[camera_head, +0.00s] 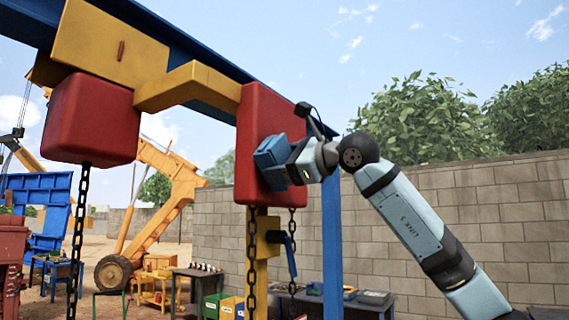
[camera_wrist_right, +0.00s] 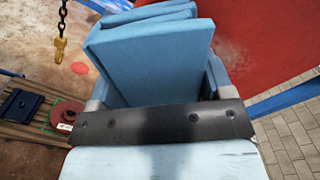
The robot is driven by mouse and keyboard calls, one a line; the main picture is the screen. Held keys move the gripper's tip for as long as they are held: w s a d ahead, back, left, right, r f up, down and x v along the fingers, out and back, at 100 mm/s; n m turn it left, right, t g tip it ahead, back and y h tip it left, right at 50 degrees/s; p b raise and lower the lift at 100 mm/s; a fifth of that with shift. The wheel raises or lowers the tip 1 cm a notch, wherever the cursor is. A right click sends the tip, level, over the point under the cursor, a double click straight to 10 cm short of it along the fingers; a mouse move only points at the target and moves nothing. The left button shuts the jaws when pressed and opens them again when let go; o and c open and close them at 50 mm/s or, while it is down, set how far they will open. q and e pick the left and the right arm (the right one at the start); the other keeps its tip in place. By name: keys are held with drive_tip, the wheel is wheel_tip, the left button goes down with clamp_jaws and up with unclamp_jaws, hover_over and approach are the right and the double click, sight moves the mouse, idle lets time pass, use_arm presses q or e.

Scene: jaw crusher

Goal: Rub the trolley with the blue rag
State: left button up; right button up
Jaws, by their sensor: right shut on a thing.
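The hoist trolley hangs under a blue beam, with a red block (camera_head: 90,118) on the left, a red block (camera_head: 258,110) on the right and a yellow arm (camera_head: 190,86) joining them. My right gripper (camera_head: 283,164) is shut on the folded blue rag (camera_head: 268,152), at the front face of the right red block. In the right wrist view, the rag (camera_wrist_right: 150,50) stands between the fingers, and the red surface (camera_wrist_right: 260,35) fills the upper right. I cannot tell whether the rag touches it. My left gripper is not in view.
Chains (camera_head: 78,235) hang below the red blocks, and a yellow hook (camera_wrist_right: 60,50) shows in the right wrist view. A yellow post (camera_head: 262,265) and a blue post (camera_head: 333,240) stand below. A workbench (camera_head: 365,303) and block wall (camera_head: 450,200) are behind.

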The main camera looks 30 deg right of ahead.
drive_tip(key=shift+w+a, duration=0.15)
drive_tip(key=shift+w, duration=0.25)
